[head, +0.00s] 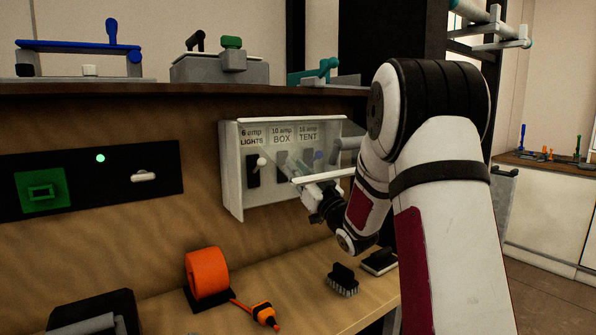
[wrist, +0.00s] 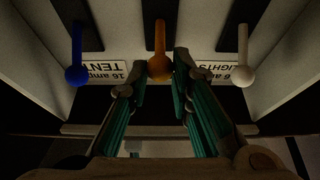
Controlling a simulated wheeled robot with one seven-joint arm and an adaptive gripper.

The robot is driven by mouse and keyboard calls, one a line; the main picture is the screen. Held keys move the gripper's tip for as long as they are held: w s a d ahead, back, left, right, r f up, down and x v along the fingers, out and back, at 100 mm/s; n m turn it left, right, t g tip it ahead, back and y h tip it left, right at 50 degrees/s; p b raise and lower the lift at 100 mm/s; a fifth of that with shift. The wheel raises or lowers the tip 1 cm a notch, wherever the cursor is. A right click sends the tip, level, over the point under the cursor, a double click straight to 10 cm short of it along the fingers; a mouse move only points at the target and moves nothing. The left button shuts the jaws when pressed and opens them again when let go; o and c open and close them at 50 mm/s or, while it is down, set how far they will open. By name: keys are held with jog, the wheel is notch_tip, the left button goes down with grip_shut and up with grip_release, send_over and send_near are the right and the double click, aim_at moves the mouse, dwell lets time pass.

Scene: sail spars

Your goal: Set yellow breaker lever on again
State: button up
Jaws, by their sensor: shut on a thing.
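The breaker box (head: 232,190) is on the wooden back panel, with labels for lights, box and tent. In the wrist view the yellow-orange lever (wrist: 159,38) is in the middle, its round knob between my fingertips. The blue lever (wrist: 76,45) is to its left and the white lever (wrist: 243,45) to its right; both stand apart from my fingers. My gripper (wrist: 159,74) is shut on the yellow lever. In the head view my gripper (head: 316,208) reaches in at the box's lower front; the yellow lever cannot be made out there.
A clear cover (head: 290,132) is on the box front, its pale lower edge close above my gripper. Below on the bench are an orange reel (head: 207,272), an orange float (head: 264,314) and a brush (head: 342,280). A shelf with tools runs above.

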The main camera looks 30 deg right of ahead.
jog(key=shift+w+r, duration=0.2)
jog(key=shift+r, duration=0.65)
jog(key=shift+w+r, duration=0.35)
jog(key=shift+r, duration=0.25)
jog(key=o, duration=0.9)
jog(key=shift+f, duration=0.1)
jog(key=v, duration=1.2)
